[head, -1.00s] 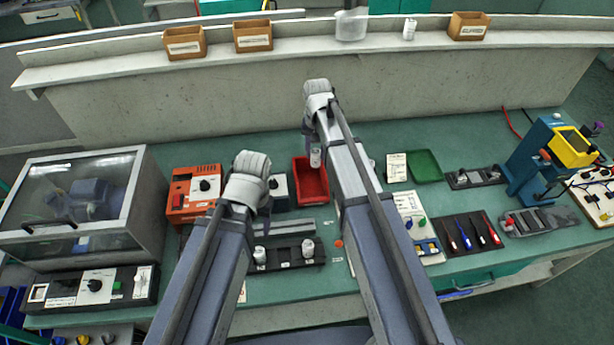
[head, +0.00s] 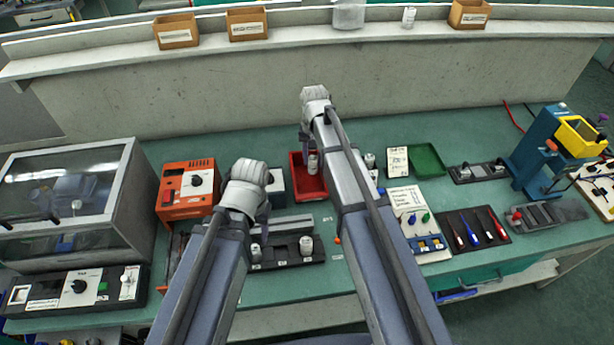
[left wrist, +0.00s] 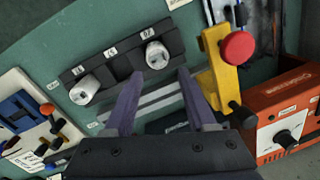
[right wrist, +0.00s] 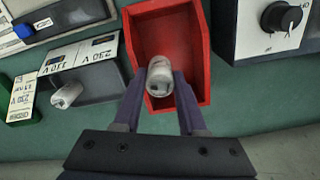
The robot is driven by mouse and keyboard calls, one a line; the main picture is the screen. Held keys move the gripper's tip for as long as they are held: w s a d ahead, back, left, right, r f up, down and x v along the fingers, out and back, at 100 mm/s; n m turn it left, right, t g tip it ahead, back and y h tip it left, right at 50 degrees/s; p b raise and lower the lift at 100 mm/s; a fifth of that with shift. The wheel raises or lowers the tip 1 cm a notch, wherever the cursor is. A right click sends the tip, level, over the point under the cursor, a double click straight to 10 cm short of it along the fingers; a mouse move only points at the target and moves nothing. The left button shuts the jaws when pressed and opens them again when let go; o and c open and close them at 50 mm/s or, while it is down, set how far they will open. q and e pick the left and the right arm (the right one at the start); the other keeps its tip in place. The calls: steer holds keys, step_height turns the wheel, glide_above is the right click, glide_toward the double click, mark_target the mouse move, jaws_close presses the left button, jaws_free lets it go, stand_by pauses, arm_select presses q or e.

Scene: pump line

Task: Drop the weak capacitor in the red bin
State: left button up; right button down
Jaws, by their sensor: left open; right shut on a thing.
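The red bin (head: 309,186) stands on the green bench in the middle of the head view, and its inside looks empty in the right wrist view (right wrist: 168,38). My right gripper (right wrist: 158,92) is shut on a silver-white capacitor (right wrist: 160,72). In the right wrist view the capacitor overlaps the bin's near part; it also shows in the head view (head: 313,162). My left gripper (left wrist: 155,80) is open and empty, near a black rack (left wrist: 112,66) with two capacitors, one on the left (left wrist: 84,90) and one on the right (left wrist: 157,56). The left fingers are apart from both.
An orange instrument box (head: 187,189) and a small grey box with a knob (head: 276,188) stand left of the bin. A green tray (head: 426,160) is further right. A yellow clamp (left wrist: 222,70) is near my left gripper.

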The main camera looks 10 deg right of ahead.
steer(key=shift+c, duration=1.9)
jaws_free()
steer(key=shift+r, duration=0.1)
step_height(320, 180, up, 8)
steer(key=p, duration=0.8)
arm_select(q)
step_height(320, 180, up, 8)
steer(key=shift+f, duration=0.1)
arm_select(e)
steer(key=shift+f, duration=0.2)
steer(key=s+a+n, duration=0.3)
steer(key=s, duration=0.8)
steer(key=s+a+n+h, duration=0.1)
steer(key=s+a+n, duration=0.3)
steer(key=s, duration=0.8)
steer(key=shift+s+a, duration=0.2)
